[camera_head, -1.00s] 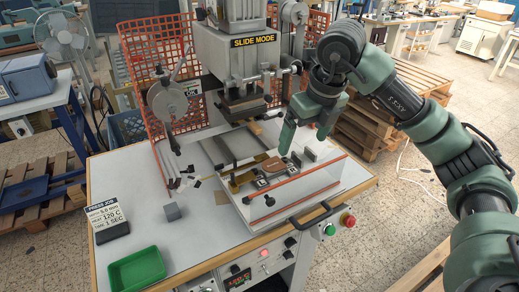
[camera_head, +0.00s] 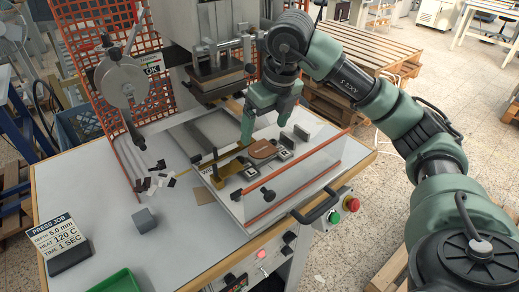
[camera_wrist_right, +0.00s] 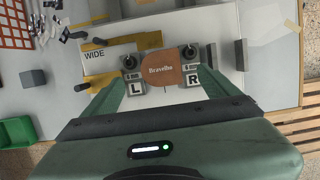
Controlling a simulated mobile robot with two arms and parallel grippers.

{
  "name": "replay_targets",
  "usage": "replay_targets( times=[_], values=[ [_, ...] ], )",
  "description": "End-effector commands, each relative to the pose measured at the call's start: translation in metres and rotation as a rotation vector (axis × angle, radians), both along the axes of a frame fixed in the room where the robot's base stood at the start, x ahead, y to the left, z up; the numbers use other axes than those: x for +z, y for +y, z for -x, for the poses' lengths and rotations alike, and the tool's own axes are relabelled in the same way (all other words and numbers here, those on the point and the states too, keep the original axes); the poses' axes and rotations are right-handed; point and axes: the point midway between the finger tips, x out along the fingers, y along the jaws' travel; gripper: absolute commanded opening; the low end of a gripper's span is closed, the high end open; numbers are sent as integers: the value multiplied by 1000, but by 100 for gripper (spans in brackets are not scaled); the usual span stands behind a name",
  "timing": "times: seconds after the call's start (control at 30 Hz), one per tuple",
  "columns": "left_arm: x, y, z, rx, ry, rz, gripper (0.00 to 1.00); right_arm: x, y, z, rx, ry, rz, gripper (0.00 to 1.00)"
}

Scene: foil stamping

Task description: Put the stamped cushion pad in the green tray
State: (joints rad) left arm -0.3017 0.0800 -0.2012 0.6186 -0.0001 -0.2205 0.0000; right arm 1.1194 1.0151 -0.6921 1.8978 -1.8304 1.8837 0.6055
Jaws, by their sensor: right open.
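The cushion pad (camera_head: 263,149) is a brown rounded piece lying on the press bed between two black-and-white blocks. In the right wrist view the pad (camera_wrist_right: 161,68) shows the word "Bravelho". My right gripper (camera_head: 270,117) is open and empty, pointing down close to the pad. In the wrist view its fingers (camera_wrist_right: 160,82) spread on both sides of the pad's near part; I cannot tell whether they touch anything. The green tray (camera_head: 119,282) is cut off at the head view's bottom edge and also shows at the wrist view's left (camera_wrist_right: 15,133). My left gripper is out of view.
The press head (camera_head: 218,80) stands behind the bed. A clear guard with an orange edge (camera_head: 300,178) borders its front. Clamp knobs labelled L (camera_wrist_right: 134,84) and R (camera_wrist_right: 191,75) flank the pad. A grey block (camera_head: 145,219) and job sign (camera_head: 62,236) stand at left.

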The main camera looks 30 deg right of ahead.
Motion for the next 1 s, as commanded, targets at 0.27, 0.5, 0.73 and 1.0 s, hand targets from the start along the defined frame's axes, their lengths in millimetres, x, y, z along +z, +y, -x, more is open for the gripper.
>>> replay_targets(
  times=[0.27,0.5,0.73,1.0],
  values=[
    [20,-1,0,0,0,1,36,-34,0,-4,1,7,2,89],
    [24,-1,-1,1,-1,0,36,-57,1,-11,1,1,1,89],
    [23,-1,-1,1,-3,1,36,-58,1,-11,1,-1,1,81],
    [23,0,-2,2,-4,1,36,-58,1,-11,1,0,0,24]
  ],
)
